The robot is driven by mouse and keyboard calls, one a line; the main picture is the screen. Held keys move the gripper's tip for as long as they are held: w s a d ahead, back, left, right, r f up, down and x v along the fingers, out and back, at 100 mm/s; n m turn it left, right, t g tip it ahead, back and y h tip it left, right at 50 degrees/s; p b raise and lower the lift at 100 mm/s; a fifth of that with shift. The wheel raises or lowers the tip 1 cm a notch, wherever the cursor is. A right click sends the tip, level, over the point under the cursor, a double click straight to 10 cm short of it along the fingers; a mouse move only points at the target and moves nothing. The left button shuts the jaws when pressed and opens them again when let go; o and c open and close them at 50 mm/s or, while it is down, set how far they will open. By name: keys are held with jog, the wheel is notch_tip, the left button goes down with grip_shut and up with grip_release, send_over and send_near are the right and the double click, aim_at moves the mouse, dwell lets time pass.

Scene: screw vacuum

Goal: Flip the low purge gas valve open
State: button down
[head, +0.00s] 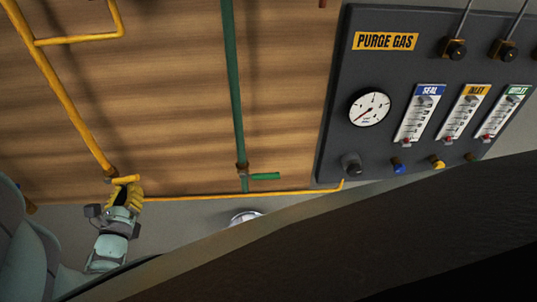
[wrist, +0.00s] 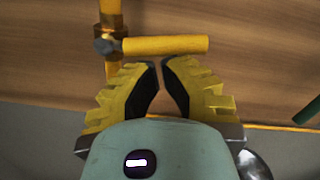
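A yellow valve handle (head: 126,180) sits at the lower end of a vertical yellow pipe (head: 62,92) in the head view. In the wrist view the handle (wrist: 166,46) points right from a dark pivot (wrist: 106,44), crosswise to the pipe. My gripper (head: 127,190) is just below the handle. In the wrist view its yellow ribbed fingers (wrist: 160,63) have their tips almost together, with only a thin gap and nothing between them. The tips are close under the handle's middle; I cannot tell whether they touch it.
A green pipe (head: 232,85) with a green handle (head: 265,176) stands to the right. A thin yellow pipe (head: 240,195) runs along the wall's bottom to the dark PURGE GAS panel (head: 335,130). A large dark shape (head: 400,240) blocks the head view's lower right.

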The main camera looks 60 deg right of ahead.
aim_at(121, 182)
jog(key=shift+s+d+r+n+p, duration=0.1)
jog(key=shift+r+n+p, duration=0.4)
jog(key=shift+n, duration=0.4)
jog(key=shift+r+n, duration=0.25)
jog(key=shift+n, duration=0.25)
jog(key=r+n, duration=0.1)
jog(key=n, duration=0.1)
jog(key=r+n+p, duration=0.1)
jog(key=n, duration=0.1)
jog(key=shift+a+r+n, duration=0.15)
jog(key=shift+a+n, duration=0.05)
jog(key=shift+n, duration=0.2)
jog(key=shift+w+a+r+n+y+p, duration=0.2)
jog(key=shift+w+r+n, duration=0.15)
jog(key=shift+n, duration=0.4)
jog(key=shift+w+a+r+n+y+p, duration=0.1)
jog(key=shift+w+a+r+n+p, duration=0.15)
jog(key=shift+r+n, duration=0.4)
jog(key=shift+w+a+r+n+y+p, duration=0.15)
jog(key=shift+w+r+n, duration=0.15)
jog(key=shift+n, duration=0.6)
jog(key=shift+w+h, duration=0.15)
jog(key=shift+h, duration=0.1)
